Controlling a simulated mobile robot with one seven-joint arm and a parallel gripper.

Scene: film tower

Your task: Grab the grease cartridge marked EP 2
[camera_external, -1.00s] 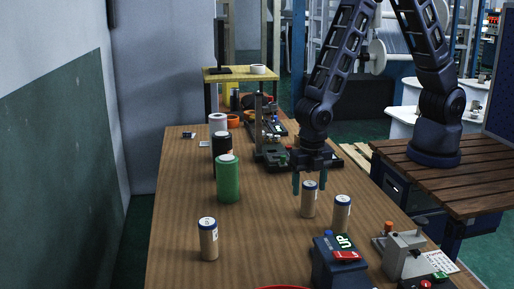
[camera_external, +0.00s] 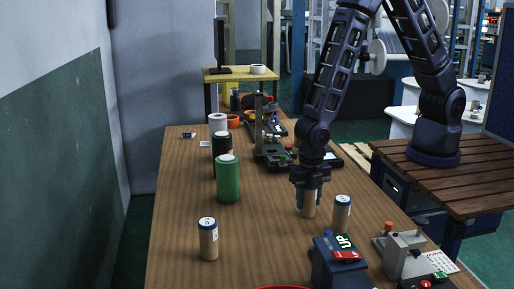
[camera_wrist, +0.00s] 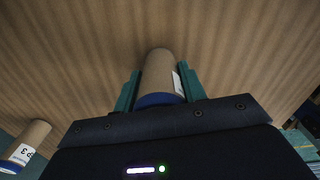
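Three tan grease cartridges with blue ends stand upright on the wooden table. My gripper (camera_external: 309,196) points down over the middle cartridge (camera_external: 308,210), with one teal finger on each side. In the wrist view, this cartridge (camera_wrist: 160,74) lies between the fingers (camera_wrist: 159,90), which look apart from its sides. Its label is turned edge-on and cannot be read. A second cartridge (camera_external: 342,212) stands just to the right, and a third (camera_external: 208,240) at the front left. The wrist view shows another cartridge (camera_wrist: 27,143) at lower left, its label partly reading "P3".
A blue box marked UP (camera_external: 340,262) and a grey device (camera_external: 405,254) are at the front right.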

